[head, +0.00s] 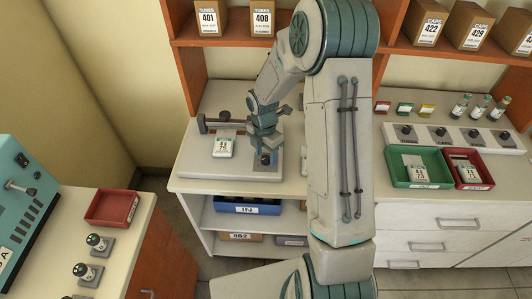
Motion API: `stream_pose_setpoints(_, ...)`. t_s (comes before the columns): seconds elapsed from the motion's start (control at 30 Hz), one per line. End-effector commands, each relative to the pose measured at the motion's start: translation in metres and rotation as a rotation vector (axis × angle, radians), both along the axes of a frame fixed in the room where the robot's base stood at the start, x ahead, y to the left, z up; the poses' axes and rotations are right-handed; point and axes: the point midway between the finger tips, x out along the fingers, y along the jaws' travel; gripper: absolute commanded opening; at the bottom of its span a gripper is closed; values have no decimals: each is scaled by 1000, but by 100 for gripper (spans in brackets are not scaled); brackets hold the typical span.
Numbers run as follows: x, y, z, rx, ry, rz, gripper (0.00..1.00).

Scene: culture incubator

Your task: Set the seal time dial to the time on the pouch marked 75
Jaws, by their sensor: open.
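My gripper (264,148) points down over the front right of a pale sealer base (240,174) on the middle bench. A small dark dial (265,159) shows just below its fingers, partly hidden. The jaws are open around or just above the dial; I cannot tell which. The dial's setting is too small to read. A white pouch with a printed label (222,147) lies on the sealer, left of my gripper. More labelled white pouches lie in the green tray (399,180) and the red tray (487,184) at right. I cannot tell which pouch is marked 75.
A dark bar (216,124) stands at the sealer's back left. A pale panel with several dark knobs (455,135) is at right, with vials (480,108) behind. Boxes (208,18) fill the upper shelves. A blue bin (246,208) sits below. My arm hides the bench's middle.

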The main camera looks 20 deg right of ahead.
Motion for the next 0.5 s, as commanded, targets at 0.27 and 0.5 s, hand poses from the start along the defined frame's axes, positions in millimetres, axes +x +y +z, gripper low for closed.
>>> stream_pose_setpoints(0.27,-1,0,-8,-1,0,1,50)
stream_pose_setpoints(0.5,-1,0,-8,-1,0,1,19)
